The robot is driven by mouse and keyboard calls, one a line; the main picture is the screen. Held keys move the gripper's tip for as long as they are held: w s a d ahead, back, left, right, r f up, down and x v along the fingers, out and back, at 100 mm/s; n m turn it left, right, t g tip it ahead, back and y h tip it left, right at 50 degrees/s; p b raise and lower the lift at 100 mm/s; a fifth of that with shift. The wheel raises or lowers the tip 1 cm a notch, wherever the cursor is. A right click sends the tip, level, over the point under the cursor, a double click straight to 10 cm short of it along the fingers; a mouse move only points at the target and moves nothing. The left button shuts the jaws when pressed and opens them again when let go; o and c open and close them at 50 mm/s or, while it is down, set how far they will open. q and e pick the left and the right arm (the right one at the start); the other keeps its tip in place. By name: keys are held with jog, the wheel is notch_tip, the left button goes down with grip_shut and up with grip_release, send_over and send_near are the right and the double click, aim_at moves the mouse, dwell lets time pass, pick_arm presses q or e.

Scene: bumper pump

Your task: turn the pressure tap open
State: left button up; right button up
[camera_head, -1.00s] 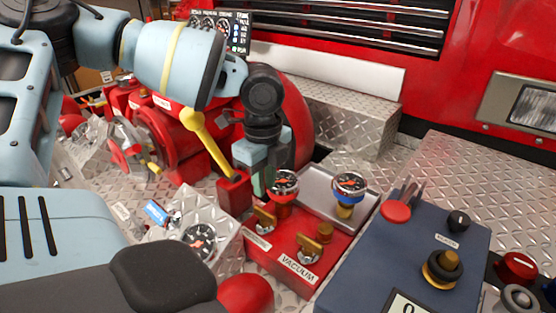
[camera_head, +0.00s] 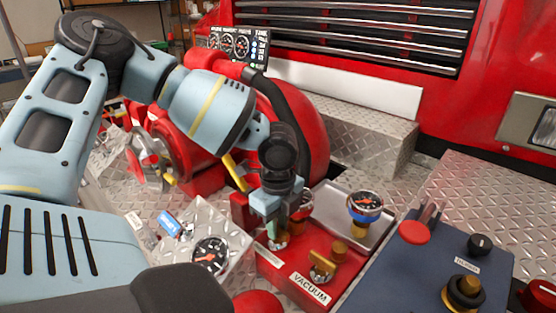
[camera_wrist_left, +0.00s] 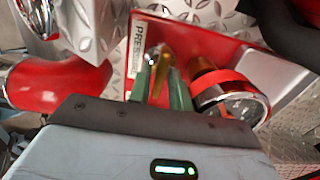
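The brass pressure tap stands on the red panel (camera_head: 285,264) by a label that reads "PRES" in the left wrist view. In that view, the tap (camera_wrist_left: 164,72) is between the two green fingers of my left gripper (camera_wrist_left: 160,80). The fingers are apart on either side of its handle, and I see no clear grip. In the head view, my left gripper (camera_head: 278,232) points down over the tap and hides most of it. My right gripper is not in view.
The vacuum tap (camera_head: 321,271) and its label are to the right. A red-rimmed gauge (camera_wrist_left: 232,104) is close beside the right finger. A blue-rimmed gauge (camera_head: 365,206), a dark blue control box (camera_head: 385,280) and a metal box with a gauge (camera_head: 211,254) stand around the panel.

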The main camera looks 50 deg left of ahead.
pick_arm(q)
grip_shut()
jog(key=shift+n, duration=0.3)
jog(key=n, duration=0.3)
jog(key=shift+n, duration=0.3)
jog(key=n, duration=0.4)
jog(key=shift+n, duration=0.3)
jog(key=n, duration=0.4)
jog(key=shift+b, duration=0.3)
jog(key=n, duration=0.5)
jog(key=shift+w, duration=0.1)
jog(key=shift+r, duration=0.1)
